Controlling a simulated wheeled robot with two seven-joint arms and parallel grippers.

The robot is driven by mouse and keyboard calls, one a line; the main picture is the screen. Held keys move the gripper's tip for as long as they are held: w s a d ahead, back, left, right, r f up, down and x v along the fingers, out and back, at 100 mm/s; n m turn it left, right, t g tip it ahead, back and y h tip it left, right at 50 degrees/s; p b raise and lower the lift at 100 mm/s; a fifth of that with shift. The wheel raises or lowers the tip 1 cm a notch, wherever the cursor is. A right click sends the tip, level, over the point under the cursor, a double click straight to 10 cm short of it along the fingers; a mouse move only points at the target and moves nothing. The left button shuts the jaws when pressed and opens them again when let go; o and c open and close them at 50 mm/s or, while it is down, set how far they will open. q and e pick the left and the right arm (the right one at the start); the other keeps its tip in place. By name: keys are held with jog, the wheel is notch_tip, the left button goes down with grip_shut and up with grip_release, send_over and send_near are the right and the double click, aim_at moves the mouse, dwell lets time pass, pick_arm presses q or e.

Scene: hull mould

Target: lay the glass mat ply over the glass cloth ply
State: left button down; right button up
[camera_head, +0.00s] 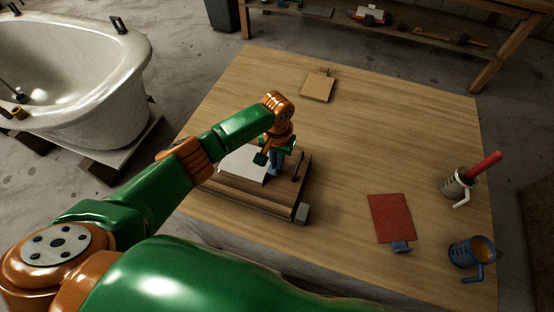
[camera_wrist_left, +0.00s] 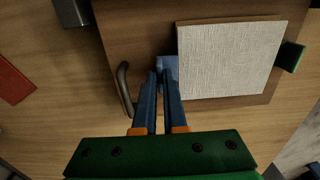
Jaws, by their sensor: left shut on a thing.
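A pale, finely textured ply (camera_wrist_left: 230,58) lies on the brown mould board (camera_wrist_left: 140,35); it also shows in the head view (camera_head: 243,163). A blue tab (camera_wrist_left: 167,65) is at its left edge in the left wrist view, and a green tab (camera_wrist_left: 291,56) stands out at its right edge. I cannot tell whether these belong to one sheet or two stacked ones, glass mat over glass cloth. My left gripper (camera_wrist_left: 164,75) is shut on the blue tab, low over the board; it shows in the head view too (camera_head: 273,170). My right gripper is out of view.
On the table (camera_head: 350,140) are a red sheet (camera_head: 391,217) with a blue tab, a tan sheet (camera_head: 318,88), a metal cup (camera_head: 453,187) with a red-handled tool, and a blue mug (camera_head: 462,254). A handle (camera_wrist_left: 122,85) stands on the board beside the gripper. The table's middle is clear.

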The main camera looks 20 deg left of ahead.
pick_arm(q)
jog(key=shift+f, duration=0.3)
dwell(0.5)
jog(key=shift+c, duration=1.7)
grip_release()
notch_tip(320, 180, up, 7)
jog(key=p, duration=0.7)
jog(key=shift+r+p, duration=0.15)
jog(key=shift+p, duration=0.25)
